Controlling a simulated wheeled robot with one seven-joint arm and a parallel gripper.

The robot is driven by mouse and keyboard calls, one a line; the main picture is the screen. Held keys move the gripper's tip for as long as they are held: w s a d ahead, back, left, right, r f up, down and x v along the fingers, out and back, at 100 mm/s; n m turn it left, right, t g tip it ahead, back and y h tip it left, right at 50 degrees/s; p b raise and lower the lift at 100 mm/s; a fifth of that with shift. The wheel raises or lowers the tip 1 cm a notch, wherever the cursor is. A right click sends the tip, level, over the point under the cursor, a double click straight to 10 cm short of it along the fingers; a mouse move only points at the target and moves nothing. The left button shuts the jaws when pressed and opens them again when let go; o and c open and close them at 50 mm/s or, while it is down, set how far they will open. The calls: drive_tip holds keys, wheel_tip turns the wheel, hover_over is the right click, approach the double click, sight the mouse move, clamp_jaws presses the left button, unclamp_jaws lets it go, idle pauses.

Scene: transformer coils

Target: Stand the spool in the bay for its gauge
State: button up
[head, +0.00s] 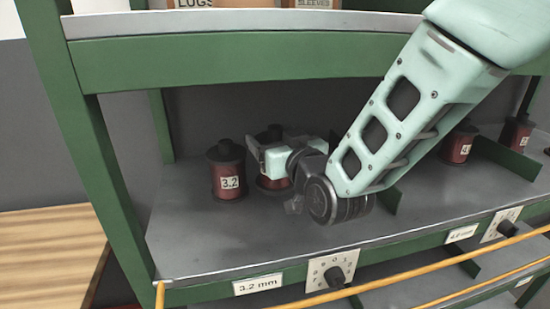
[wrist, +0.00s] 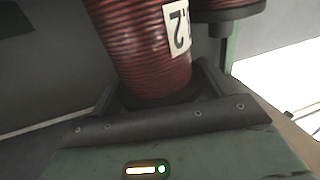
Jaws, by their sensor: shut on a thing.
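My gripper (head: 265,158) is shut on a spool (head: 271,183) with a black top and red-brown wire, in the left bay behind the "3.2 mm" label (head: 259,284). The spool looks upright; I cannot tell whether its base touches the shelf. In the wrist view the held spool (wrist: 145,45) fills the space between the jaws, and its partly cut-off label ends in "2". A second spool (head: 229,182) marked "3.2" stands upright just to its left, and its lower flange (wrist: 228,14) seems to show at the wrist view's upper right.
A green divider (head: 385,198) stands right of my gripper, partly behind my arm. More spools (head: 458,146) stand in bays farther right. The front rail carries dials (head: 332,275), with orange bars before it. Bare shelf (head: 215,243) lies in front of the spools. An upper shelf (head: 240,62) hangs above.

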sight(282, 186)
drive_tip(key=shift+f, duration=1.95)
drive_tip(key=shift+f, duration=0.15)
drive_tip(key=o, duration=1.4)
